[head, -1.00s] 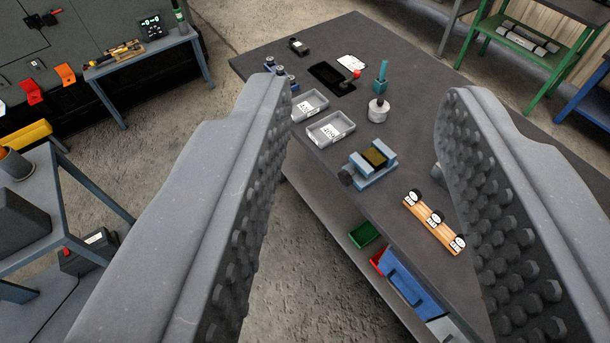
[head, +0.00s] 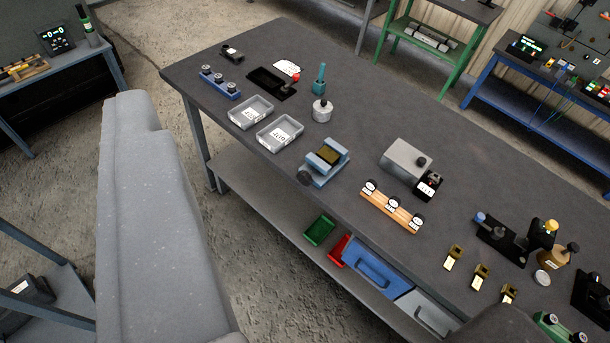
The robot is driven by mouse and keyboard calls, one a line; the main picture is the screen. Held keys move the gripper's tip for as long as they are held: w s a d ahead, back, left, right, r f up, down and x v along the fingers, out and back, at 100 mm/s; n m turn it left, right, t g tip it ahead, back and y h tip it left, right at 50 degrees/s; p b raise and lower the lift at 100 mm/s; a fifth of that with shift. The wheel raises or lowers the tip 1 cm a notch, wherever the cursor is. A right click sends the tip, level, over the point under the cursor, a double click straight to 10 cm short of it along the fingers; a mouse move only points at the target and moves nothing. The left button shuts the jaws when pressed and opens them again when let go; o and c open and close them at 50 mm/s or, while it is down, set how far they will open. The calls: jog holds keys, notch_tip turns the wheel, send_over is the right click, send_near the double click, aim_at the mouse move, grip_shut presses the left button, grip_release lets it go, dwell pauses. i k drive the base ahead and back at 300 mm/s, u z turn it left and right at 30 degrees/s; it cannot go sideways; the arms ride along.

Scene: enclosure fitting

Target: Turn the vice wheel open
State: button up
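The vice (head: 322,168) is small and blue-grey and stands near the front edge of the dark workbench. A dark yellowish block (head: 329,155) sits between its jaws. Its wheel (head: 304,178) is a dark round knob on the side toward the bench's front edge. My gripper (head: 310,215) is spread wide and empty. Its left finger fills the lower left of the view. Only a dark piece at the bottom right edge may be the other finger. The gripper is in the air, apart from the vice and wheel.
On the bench (head: 240,155), two grey trays (head: 279,133) stand left of the vice. A wooden strip with gauges (head: 392,206) and a grey box (head: 405,158) stand right. Floor is open in front of the bench.

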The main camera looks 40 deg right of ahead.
aim_at(304, 178)
jog(key=u, duration=0.1)
jog(key=i, duration=1)
jog(key=z, duration=0.1)
